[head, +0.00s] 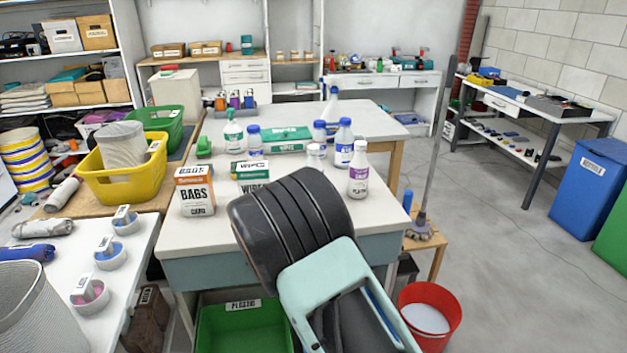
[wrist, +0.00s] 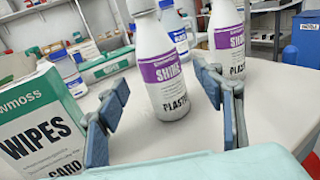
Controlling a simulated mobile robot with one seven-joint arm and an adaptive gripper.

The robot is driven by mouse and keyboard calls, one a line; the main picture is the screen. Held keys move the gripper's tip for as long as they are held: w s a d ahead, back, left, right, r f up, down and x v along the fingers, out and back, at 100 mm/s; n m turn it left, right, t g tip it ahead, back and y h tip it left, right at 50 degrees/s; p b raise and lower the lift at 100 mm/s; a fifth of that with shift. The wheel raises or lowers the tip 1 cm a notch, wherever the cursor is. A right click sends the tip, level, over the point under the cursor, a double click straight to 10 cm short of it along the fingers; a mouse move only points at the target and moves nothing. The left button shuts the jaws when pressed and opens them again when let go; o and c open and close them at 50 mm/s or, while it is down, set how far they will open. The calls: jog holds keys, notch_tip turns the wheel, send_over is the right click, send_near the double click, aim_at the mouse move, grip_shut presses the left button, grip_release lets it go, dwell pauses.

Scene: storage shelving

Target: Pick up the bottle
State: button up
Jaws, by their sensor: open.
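A white bottle with a purple label (wrist: 165,70) stands upright on the white table, framed between the two fingers of my gripper (wrist: 162,98) in the wrist view. The fingers are spread, with a visible gap on both sides of the bottle. A second purple-label bottle (wrist: 229,40) stands just behind and to the right. In the head view, one purple-label bottle (head: 358,172) shows clearly; another white bottle (head: 314,155) is partly hidden behind my arm. My gripper's fingers are hidden behind my arm in the head view.
A WIPES box (wrist: 40,118) stands close to the left finger. Blue-label bottles (head: 344,143), a spray bottle (head: 233,135) and a BAGS box (head: 195,192) stand on the same table (head: 185,240). A yellow bin (head: 120,183) is to the left. A red bucket (head: 432,312) is on the floor.

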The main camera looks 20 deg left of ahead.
jog(key=shift+w+d, duration=0.1)
jog(key=shift+w, duration=2.7)
jog(key=shift+c, duration=0.3)
jog(key=c, duration=1.1)
jog(key=shift+r, duration=0.15)
